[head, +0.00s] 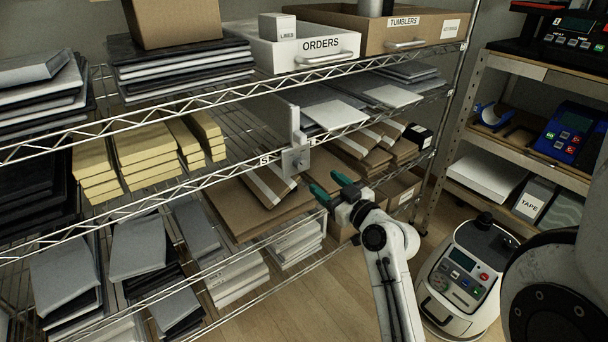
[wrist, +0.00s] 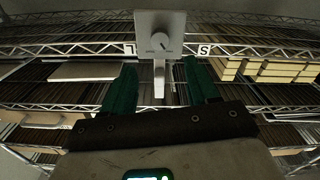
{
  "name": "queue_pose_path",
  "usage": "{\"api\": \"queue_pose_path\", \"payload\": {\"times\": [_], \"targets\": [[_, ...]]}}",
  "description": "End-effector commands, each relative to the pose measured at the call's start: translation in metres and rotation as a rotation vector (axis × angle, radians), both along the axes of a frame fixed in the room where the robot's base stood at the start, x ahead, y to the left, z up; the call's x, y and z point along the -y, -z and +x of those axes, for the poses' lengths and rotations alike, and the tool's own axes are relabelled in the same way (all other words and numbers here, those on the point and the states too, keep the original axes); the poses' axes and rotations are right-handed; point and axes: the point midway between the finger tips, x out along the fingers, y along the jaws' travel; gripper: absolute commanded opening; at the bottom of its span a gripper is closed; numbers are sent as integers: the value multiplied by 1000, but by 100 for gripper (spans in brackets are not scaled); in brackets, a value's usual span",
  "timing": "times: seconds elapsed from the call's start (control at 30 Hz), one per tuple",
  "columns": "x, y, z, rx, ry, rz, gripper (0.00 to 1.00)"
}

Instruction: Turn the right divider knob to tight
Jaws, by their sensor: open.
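A grey divider plate (head: 295,161) is mounted on the front rail of the middle shelf, with an upright light panel behind it. The markings and the knob's setting are too small to read. My gripper (head: 323,182) has green fingers, open and empty. It is in front of the shelf, to the right of and below the plate in the head view. In the wrist view the open fingers (wrist: 160,66) straddle the plate's stem line, apart from the knob.
Small labels S (head: 264,160) and L (wrist: 129,49) flank the divider on the rail. Yellow boxes (head: 145,150) and brown cartons (head: 360,150) fill the shelf on either side. A white wheeled machine (head: 462,275) stands on the floor at right. The wire rails (head: 150,195) run close by.

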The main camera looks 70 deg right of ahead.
Motion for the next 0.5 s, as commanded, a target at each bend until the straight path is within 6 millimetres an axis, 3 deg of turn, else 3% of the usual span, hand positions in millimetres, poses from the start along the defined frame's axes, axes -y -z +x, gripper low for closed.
{"api": "queue_pose_path", "payload": {"times": [0.3,0.5], "targets": [[30,-2,50,-1,-2,-1,59],[43,0,70,-2,-2,1,59]]}}
